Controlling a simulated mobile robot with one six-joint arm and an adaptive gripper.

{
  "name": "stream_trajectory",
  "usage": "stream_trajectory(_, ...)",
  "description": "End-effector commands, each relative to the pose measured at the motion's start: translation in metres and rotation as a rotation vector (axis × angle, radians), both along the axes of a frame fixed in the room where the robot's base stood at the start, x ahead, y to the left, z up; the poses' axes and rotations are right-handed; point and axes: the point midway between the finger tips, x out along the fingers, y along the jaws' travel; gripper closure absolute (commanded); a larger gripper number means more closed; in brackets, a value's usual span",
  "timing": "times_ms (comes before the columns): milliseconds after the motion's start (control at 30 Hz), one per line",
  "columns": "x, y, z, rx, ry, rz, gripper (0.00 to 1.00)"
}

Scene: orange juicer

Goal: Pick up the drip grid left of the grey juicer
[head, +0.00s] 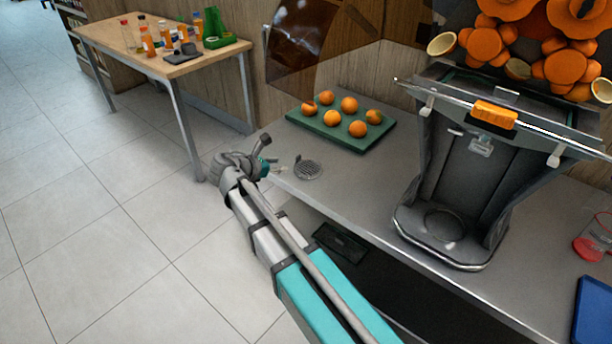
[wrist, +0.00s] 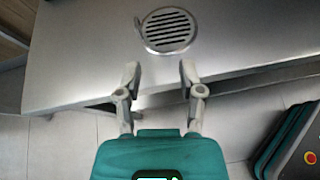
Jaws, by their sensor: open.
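The drip grid (head: 308,168) is a small round slotted metal disc with a short tab. It lies flat on the grey counter, left of the grey juicer (head: 452,160). In the wrist view the drip grid (wrist: 169,31) is at the top centre, beyond my fingertips and apart from them. My gripper (wrist: 158,72) is open and empty, with its two fingers spread near the counter's edge. In the head view my gripper (head: 268,158) is at the counter's left corner, left of the grid; its fingers are partly hidden there.
A green tray (head: 290,117) with several oranges lies behind the grid. A red-bottomed jug (head: 592,240) and a blue tray (head: 592,312) are at the right. A wooden table (head: 125,48) with bottles stands at the back left. The counter between grid and juicer is clear.

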Motion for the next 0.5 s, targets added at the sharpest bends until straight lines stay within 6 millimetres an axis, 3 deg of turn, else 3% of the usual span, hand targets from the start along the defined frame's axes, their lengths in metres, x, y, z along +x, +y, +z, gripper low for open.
stream_trajectory(33,0.002,0.011,-0.007,-0.032,0.003,0.028,0.50)
stream_trajectory(200,0.002,0.026,-0.007,-0.105,0.013,0.079,0.50)
stream_trajectory(500,0.001,0.030,-0.005,-0.116,0.016,0.090,0.50)
